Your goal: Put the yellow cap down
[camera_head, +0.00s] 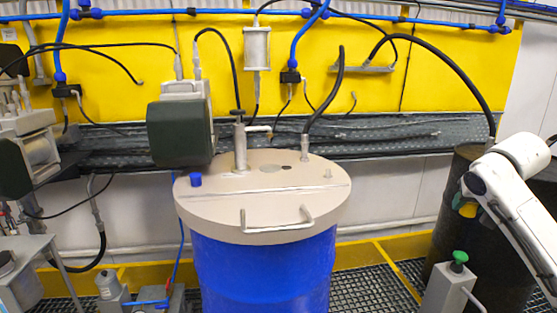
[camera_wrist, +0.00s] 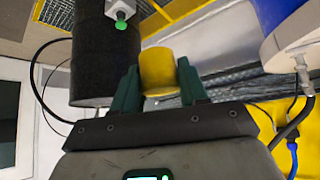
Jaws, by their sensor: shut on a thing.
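The yellow cap (camera_wrist: 160,66) sits between the two dark green fingers of my gripper (camera_wrist: 158,75) in the wrist view, and the gripper is shut on it. In the head view my gripper (camera_head: 466,197) is at the right, with a bit of the yellow cap (camera_head: 468,210) showing at its lower end. The cap is held in the air, in front of the black drum (camera_head: 440,240) in that picture. Most of the cap is hidden by the fingers in the head view.
A blue drum (camera_head: 262,272) with a beige lid (camera_head: 250,218) stands in the middle. The lid carries a handle, a blue cap (camera_head: 195,180) and fittings. A grey post with a green button (camera_head: 460,257) stands below my gripper. Yellow rails edge the dark grating.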

